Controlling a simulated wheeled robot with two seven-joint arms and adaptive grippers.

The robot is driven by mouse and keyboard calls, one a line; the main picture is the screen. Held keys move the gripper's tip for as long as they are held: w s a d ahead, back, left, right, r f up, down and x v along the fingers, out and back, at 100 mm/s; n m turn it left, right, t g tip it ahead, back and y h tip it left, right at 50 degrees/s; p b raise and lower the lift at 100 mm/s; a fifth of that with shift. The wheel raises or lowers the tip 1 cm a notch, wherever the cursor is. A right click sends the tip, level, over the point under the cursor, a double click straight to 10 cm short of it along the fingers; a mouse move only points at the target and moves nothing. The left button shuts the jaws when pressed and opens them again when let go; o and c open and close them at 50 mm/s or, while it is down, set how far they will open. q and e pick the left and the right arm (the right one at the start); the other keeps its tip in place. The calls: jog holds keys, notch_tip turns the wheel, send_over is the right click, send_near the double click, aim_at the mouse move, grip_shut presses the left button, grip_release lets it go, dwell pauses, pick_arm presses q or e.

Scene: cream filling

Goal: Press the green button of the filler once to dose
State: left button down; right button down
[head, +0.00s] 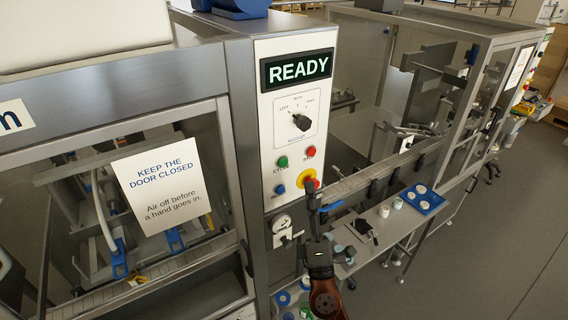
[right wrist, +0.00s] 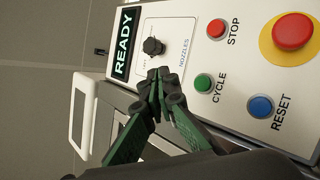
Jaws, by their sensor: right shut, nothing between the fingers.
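The filler's white control panel (head: 272,140) carries a green button (head: 282,162) labelled CYCLE. The green button also shows uncovered in the right wrist view (right wrist: 203,83). My right gripper (head: 311,187) is in front of the panel in the head view, overlapping the lower edge of the red emergency stop. In the right wrist view my right gripper (right wrist: 158,75) has its fingertips together and empty, between the black knob and the green button in the picture. Its gap to the panel is hard to judge. My left gripper is not in view.
Beside the green button are the red STOP button (head: 310,152), the blue RESET button (head: 280,190) and the emergency stop (head: 308,175). Above are the nozzle knob (head: 300,121) and a display (head: 297,68) reading READY. A blue tray (head: 431,209) sits at right.

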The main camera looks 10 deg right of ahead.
aim_at(283, 162)
jog(key=w+a+b, duration=0.1)
jog(key=w+a, duration=0.2)
jog(key=w, duration=0.5)
dwell(0.5)
jog(key=shift+w+b, duration=0.15)
jog(key=shift+b, duration=0.15)
dwell(0.7)
jog(key=shift+w+a, duration=0.15)
jog(key=shift+w, duration=0.2)
jog(key=shift+w+a+b, duration=0.15)
jog(key=shift+w+b, duration=0.3)
jog(key=shift+b, duration=0.2)
dwell(0.5)
jog(key=shift+s, duration=0.2)
jog(key=shift+s+d, duration=0.3)
jog(key=shift+s, duration=0.4)
